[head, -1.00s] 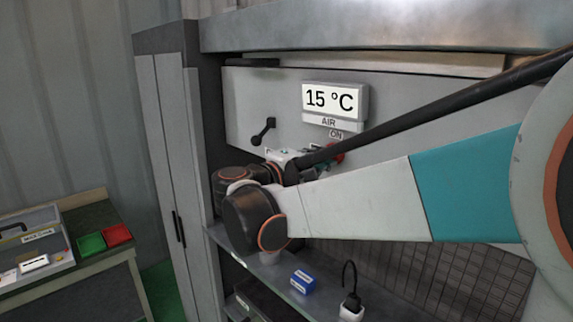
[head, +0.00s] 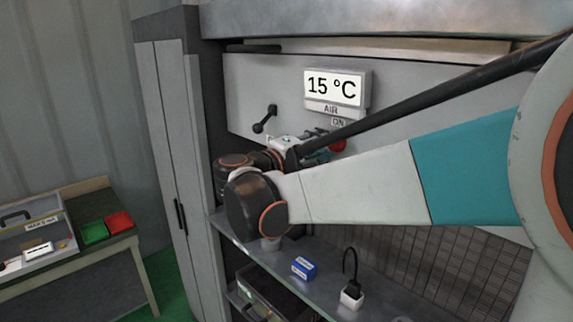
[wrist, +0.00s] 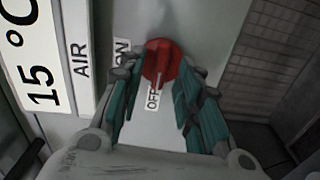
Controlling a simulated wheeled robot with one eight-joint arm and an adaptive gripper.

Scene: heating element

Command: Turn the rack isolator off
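The rack isolator is a red rotary knob (wrist: 162,60) on the pale panel. In the wrist view its pale pointer line is directed toward the OFF label (wrist: 152,100); the ON label (wrist: 122,52) is to its left. My gripper (wrist: 164,80) is open, with its teal fingers on either side of the knob and visible space between them. I cannot tell whether a fingertip touches it. In the head view the knob (head: 338,145) shows just right of my gripper (head: 318,152), partly hidden.
The AIR display (head: 337,87) reads 15 °C above the knob. A black lever handle (head: 265,119) is on the panel to the left. A shelf below holds a blue box (head: 304,268) and a white block with a black loop (head: 351,296). A bench stands at far left.

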